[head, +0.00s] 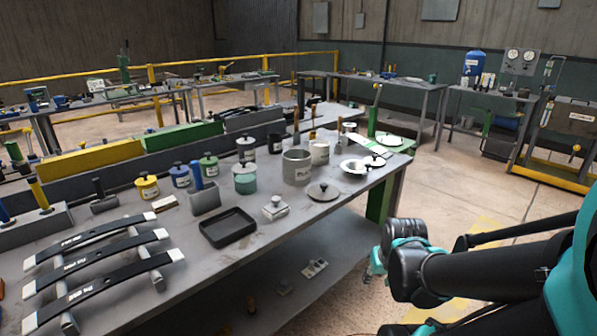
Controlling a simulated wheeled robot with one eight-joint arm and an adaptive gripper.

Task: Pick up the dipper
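No thing in the head view can be told for certain as the dipper. Upright brown handles (313,137) rise behind the pots on the grey workbench (225,270), but what they belong to is hidden. A shallow white dish (353,166) near the bench's right end is another small vessel, and a black-knobbed piece (375,161) sits against it. My gripper (373,268) hangs off the bench's front right side, apart from everything on it. It is small and partly hidden behind my wrist, so its opening does not show.
A grey metal pot (297,167), a round lid (323,191), a black tray (228,227) and several knobbed jars (148,186) crowd the bench. Black leaf springs (105,264) lie at the left. Clear floor (450,190) lies to the right. A yellow rail (555,176) stands beyond.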

